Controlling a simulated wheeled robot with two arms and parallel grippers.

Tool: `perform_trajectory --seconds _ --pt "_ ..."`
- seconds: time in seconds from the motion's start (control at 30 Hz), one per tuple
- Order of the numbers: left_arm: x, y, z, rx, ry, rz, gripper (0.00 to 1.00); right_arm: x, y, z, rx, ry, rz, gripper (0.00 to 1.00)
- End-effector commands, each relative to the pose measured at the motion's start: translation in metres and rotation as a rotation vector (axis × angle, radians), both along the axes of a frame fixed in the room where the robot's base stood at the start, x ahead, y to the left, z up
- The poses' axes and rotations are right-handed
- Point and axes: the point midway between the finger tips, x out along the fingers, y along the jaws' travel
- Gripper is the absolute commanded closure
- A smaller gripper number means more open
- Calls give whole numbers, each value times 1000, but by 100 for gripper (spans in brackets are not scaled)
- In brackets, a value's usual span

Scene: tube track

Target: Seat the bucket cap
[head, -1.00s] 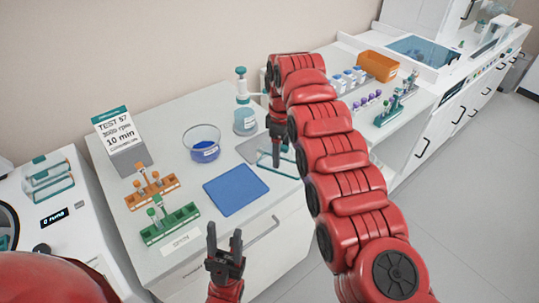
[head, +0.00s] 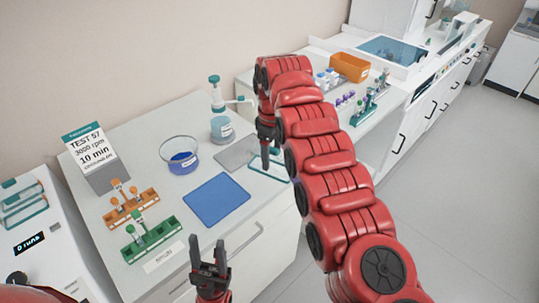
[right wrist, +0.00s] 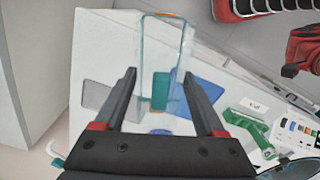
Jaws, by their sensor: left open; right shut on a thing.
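The clear, teal-edged cap (head: 270,172) is at the right edge of the near bench, under my right gripper (head: 264,160). In the right wrist view the cap (right wrist: 142,48) lies between the two fingers of my right gripper (right wrist: 163,76), with a teal block (right wrist: 160,92) at its near end and an orange strip at its far end. The gripper is shut on it. I cannot tell whether it touches the bench. My left gripper (head: 207,242) is open and empty in front of the bench. No bucket clearly shows; teal-edged clear pieces (head: 22,200) are on the white machine at left.
On the bench are a blue mat (head: 217,200), a grey mat (head: 233,157), a bowl with blue contents (head: 180,155), a bottle (head: 221,128), orange (head: 130,206) and green (head: 148,240) tube racks, and a sign (head: 88,145). An orange bin (head: 350,67) is on the further bench.

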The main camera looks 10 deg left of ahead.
Motion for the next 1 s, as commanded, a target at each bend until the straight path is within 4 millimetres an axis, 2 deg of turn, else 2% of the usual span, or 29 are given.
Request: perform_trajectory --seconds 0.33,0.63,1.0 --pt "0 0 -1 0 0 0 50 3 -11 0 -3 -1 -47 81" --pt "0 0 -3 0 0 0 50 13 -41 2 -4 2 -196 81" --pt "0 0 -4 0 0 0 50 18 -52 2 -4 -1 -253 81"
